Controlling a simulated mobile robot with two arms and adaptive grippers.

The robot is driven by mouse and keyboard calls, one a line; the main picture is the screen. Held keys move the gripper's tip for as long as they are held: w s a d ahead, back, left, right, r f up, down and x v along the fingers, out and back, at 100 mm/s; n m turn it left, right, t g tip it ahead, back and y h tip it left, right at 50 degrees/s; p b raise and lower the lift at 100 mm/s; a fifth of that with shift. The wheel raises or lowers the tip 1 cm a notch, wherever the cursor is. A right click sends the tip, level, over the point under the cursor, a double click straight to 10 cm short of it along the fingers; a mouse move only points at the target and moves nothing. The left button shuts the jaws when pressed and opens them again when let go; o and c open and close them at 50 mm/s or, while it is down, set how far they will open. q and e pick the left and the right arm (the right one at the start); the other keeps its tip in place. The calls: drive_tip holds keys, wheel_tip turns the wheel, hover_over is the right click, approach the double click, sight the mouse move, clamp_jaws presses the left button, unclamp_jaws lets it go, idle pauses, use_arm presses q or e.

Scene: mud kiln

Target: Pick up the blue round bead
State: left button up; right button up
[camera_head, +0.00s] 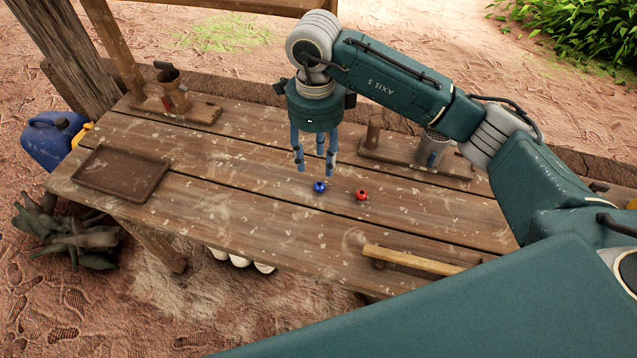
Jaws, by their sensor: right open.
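The blue round bead (319,187) lies on the wooden table (240,215), near its middle. A red bead (361,195) lies a little to its right. My right gripper (314,168) points down with its fingers apart, open and empty. Its fingertips are just above and behind the blue bead in the picture; they do not appear to touch it. How high they are above the table is hard to tell. My left gripper is not in view.
A brown tray (122,174) lies at the table's left end. A wooden stand with a cup (173,92) is at the back left. Another stand with a metal cup (432,149) is at the back right. A raised wooden bar (412,260) lies along the front right.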

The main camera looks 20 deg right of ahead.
sight(317, 184)
wheel_tip(317, 184, down, 4)
drive_tip(key=shift+r, duration=0.25)
drive_tip(key=f, duration=0.1)
drive_tip(key=f+p, duration=0.1)
drive_tip(key=f, duration=0.1)
drive_tip(key=f+p, duration=0.1)
drive_tip(key=shift+s+d+f, duration=0.15)
drive_tip(key=shift+d+f, duration=0.1)
drive_tip(key=shift+f, duration=0.5)
drive_tip(key=c, duration=0.9)
